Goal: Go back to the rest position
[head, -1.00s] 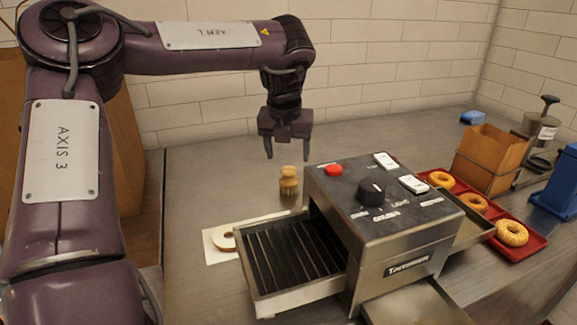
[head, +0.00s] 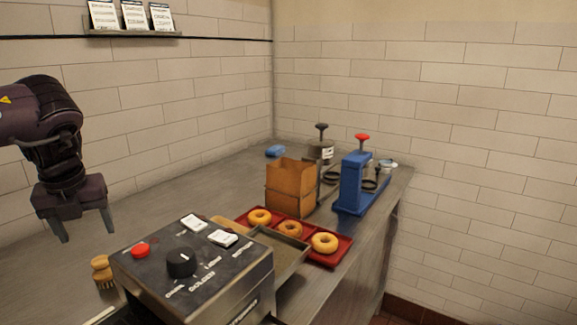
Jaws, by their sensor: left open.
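My left gripper (head: 85,228) hangs at the left of the head view, open and empty, with its fingers pointing down. It is above the counter, up and to the left of the toaster machine (head: 200,275) and the small wooden-handled brush (head: 102,270). Nothing shows between its fingers. My right gripper is out of the picture.
A red tray (head: 343,251) with several bagels (head: 325,242) lies right of the machine. A brown box (head: 290,188), a blue press (head: 352,185) and a blue item (head: 275,151) stand behind. A shelf with cards (head: 133,32) is on the wall. The counter's middle is bare.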

